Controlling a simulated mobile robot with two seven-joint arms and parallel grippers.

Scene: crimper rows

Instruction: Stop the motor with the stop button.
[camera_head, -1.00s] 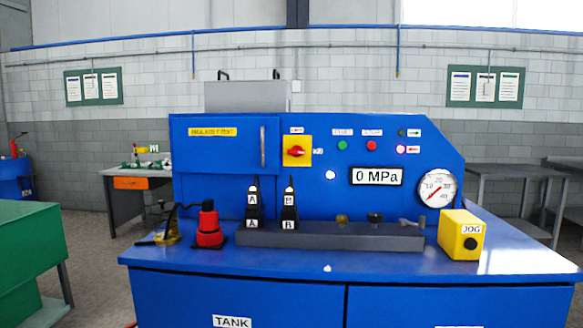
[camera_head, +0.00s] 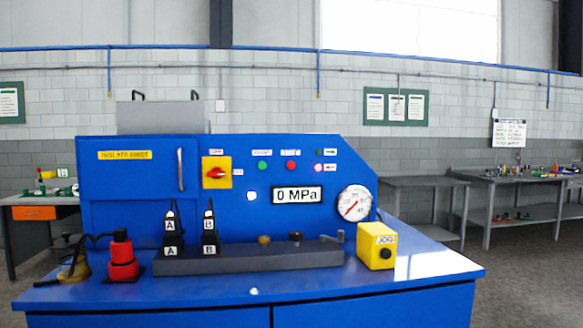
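The red stop button (camera_head: 291,166) sits on the upper part of the blue machine panel (camera_head: 240,210), under a small label. A green button (camera_head: 263,166) is just left of it. Below them a display (camera_head: 297,195) reads 0 MPa. A small red light (camera_head: 318,168) glows right of the red button, and a white light (camera_head: 252,196) is lit left of the display. Neither of my grippers is in view.
A yellow JOG box (camera_head: 377,245), a red bottle-like object (camera_head: 122,256) and two black levers marked A and B (camera_head: 209,232) stand on the machine's blue top. A red rotary switch (camera_head: 215,172) is on the panel. Grey tables (camera_head: 425,182) stand behind at right.

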